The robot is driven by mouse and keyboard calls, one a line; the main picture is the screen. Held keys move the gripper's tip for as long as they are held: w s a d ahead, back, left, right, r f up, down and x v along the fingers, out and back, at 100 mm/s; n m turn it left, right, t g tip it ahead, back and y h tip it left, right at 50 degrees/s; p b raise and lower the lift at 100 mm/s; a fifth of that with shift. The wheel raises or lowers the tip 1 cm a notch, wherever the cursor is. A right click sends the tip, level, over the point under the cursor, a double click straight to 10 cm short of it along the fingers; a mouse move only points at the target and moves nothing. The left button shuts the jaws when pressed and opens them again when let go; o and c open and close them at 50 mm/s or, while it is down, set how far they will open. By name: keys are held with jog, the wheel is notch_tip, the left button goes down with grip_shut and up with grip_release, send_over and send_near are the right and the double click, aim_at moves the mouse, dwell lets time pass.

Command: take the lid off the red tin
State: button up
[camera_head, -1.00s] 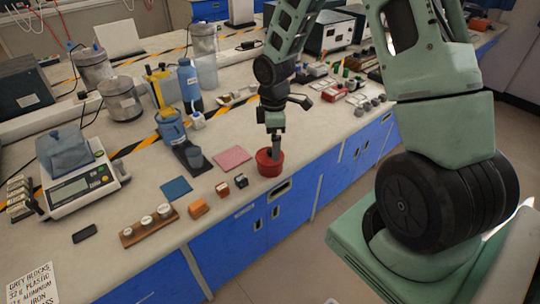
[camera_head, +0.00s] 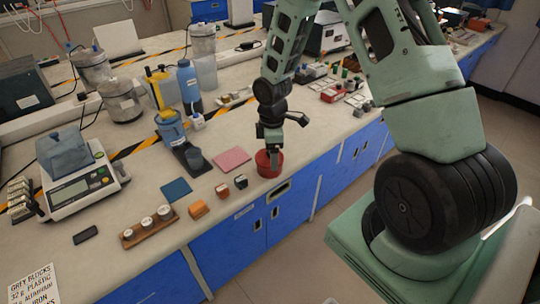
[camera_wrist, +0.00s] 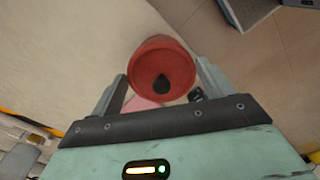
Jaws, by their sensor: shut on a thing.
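The red tin (camera_head: 268,168) stands on the bench near its front edge. My gripper (camera_head: 270,148) points down over it. In the wrist view the round red lid (camera_wrist: 146,82), with a dark knob (camera_wrist: 162,84) in its middle, lies between the two fingers of my gripper (camera_wrist: 162,72). The fingers are shut on the lid from opposite sides. Whether the lid still rests on the tin or is lifted a little cannot be told.
A pink mat (camera_head: 232,159), small blocks (camera_head: 198,208) and a blue mat (camera_head: 176,190) lie left of the tin. A scale (camera_head: 85,183) stands farther left. Small parts (camera_head: 335,93) lie to the right. The bench's front edge is close to the tin.

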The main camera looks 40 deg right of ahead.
jog(key=shift+r, duration=0.1)
notch_tip(320, 180, up, 8)
jog(key=shift+r, duration=0.1)
jog(key=d, duration=0.2)
jog(key=p, duration=0.3)
send_over(291, 152)
notch_tip(291, 152, down, 8)
jog(key=shift+d+r, duration=0.1)
jog(key=shift+f, duration=2.55)
